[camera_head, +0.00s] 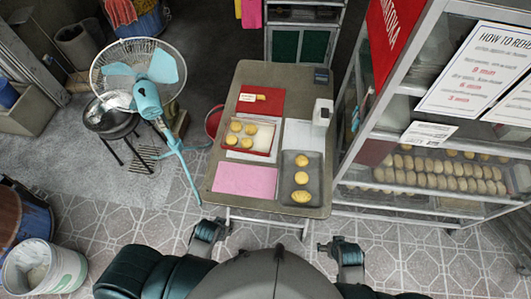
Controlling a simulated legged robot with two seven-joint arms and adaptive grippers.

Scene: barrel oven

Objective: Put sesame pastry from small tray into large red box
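A small grey tray (288,189) lies at the right front of the table, with three round golden pastries (301,178) in a column on it. A shallow red-edged box (273,146) with a pale lining lies left of the tray and holds several similar pastries (235,127). I cannot tell which pastries bear sesame. My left gripper (208,231) is low, in front of the table's left front corner. My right gripper (347,250) is low, in front of the right front corner. Both are apart from the pastries, and their fingers are too small to make out.
The table (228,85) also bears a pink sheet (246,180), a red piece (261,100) with a small label, and a white device (322,112). A fan (150,95) stands left. A glass pastry cabinet (400,140) stands close on the right.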

